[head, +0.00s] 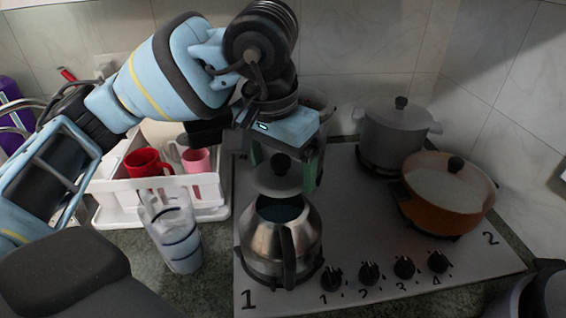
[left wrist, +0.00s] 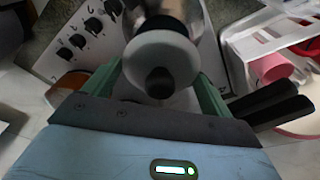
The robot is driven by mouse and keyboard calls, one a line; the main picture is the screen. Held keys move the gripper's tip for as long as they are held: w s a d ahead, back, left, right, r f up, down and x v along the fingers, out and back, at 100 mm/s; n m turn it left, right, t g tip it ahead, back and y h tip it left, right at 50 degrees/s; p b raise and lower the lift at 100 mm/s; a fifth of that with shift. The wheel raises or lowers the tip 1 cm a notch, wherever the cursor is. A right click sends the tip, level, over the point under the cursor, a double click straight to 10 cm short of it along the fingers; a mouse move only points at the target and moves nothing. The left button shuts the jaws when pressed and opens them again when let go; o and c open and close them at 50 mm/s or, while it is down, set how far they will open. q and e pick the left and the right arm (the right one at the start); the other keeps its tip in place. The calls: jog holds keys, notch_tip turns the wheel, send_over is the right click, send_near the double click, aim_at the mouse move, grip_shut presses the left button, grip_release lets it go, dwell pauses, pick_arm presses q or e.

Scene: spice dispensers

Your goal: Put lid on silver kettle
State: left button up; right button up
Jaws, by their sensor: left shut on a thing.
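The silver kettle (head: 279,240) stands upright on the front left burner of the stove, its round top opening uncovered and its black handle toward me. My left gripper (head: 287,168) is shut on the kettle lid (head: 277,180), a pale disc with a dark knob. The lid is held above and slightly behind the kettle's opening, apart from it. In the left wrist view the lid (left wrist: 162,62) sits between the green fingers of my left gripper (left wrist: 160,85), and the kettle (left wrist: 160,12) shows partly behind it. My right gripper is not in view.
The stove (head: 380,235) also holds a grey pot (head: 393,135) and an orange pan (head: 445,195) at the right. A clear pitcher (head: 175,235) stands left of the kettle. A white rack (head: 120,210) holds a red mug (head: 146,163) and a pink cup (head: 197,160).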

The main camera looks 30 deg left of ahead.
aim_at(280, 187)
pick_arm(q)
jog(key=shift+s+f, duration=0.1)
jog(key=shift+s, duration=0.1)
jog(key=shift+f, duration=0.2)
jog(key=shift+f+b, duration=0.9)
jog(key=shift+f, duration=0.85)
jog(key=shift+w+f, duration=0.1)
jog(key=shift+f, duration=0.3)
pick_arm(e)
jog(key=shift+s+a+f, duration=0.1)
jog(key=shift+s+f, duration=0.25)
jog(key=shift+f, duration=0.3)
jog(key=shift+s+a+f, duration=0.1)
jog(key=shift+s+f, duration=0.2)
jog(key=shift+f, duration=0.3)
pick_arm(q)
jog(key=shift+b, duration=0.3)
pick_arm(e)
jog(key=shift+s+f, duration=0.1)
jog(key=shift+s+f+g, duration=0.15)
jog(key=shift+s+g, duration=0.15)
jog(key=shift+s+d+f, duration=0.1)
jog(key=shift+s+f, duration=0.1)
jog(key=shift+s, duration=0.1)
